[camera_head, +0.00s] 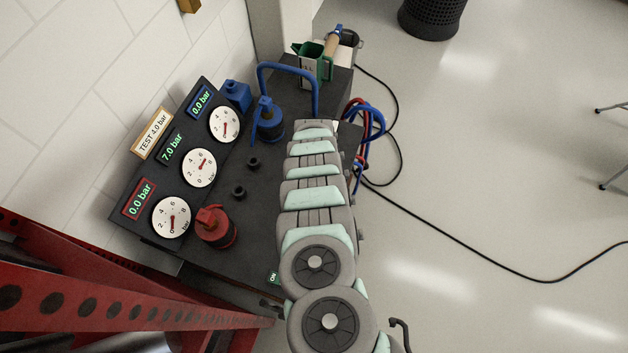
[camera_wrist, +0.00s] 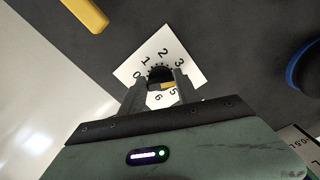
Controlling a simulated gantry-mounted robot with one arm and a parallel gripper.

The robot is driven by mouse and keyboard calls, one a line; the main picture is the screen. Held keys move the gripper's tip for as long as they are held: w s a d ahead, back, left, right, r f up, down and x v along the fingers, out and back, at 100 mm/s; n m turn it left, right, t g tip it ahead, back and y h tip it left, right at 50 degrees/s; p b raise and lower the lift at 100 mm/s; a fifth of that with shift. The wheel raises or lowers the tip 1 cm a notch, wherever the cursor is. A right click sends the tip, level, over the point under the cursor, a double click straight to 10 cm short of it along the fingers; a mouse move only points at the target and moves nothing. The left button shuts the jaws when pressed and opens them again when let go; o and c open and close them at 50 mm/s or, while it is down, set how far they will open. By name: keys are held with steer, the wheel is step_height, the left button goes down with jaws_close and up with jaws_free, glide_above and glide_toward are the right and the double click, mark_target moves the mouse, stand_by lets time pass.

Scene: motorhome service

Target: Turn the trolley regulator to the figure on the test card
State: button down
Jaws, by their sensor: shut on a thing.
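The test card (camera_head: 153,132) reads "TEST 4.0 bar" and sits at the edge of the gauge panel on the trolley. In the wrist view my gripper (camera_wrist: 160,84) is shut on the dark regulator knob (camera_wrist: 158,72). The knob stands on a white dial plate (camera_wrist: 141,63) with figures 0, 1, 2, 3, 5 and 6 visible. The place between 3 and 5 is hidden by a finger. A small yellow mark shows at the knob between the fingers; I cannot tell which figure it marks. In the head view my arm hides the gripper and knob.
The panel displays read blue 0.0 bar (camera_head: 201,102), green 7.0 bar (camera_head: 172,148) and red 0.0 bar (camera_head: 139,198). A blue valve (camera_head: 268,122) and red valve (camera_head: 215,228) stand beside the gauges. A red rack (camera_head: 120,311) is at lower left. Floor at right is mostly clear.

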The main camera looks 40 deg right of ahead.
steer(key=shift+w+m+b, duration=0.1)
steer(key=shift+m+b, duration=0.85)
steer(key=shift+m, duration=0.75)
steer(key=c, duration=0.9)
jaws_free()
steer(key=shift+r, duration=0.1)
step_height(320, 180, up, 11)
steer(key=p, duration=0.2)
steer(key=shift+f+p, duration=0.2)
steer(key=shift+p, duration=0.2)
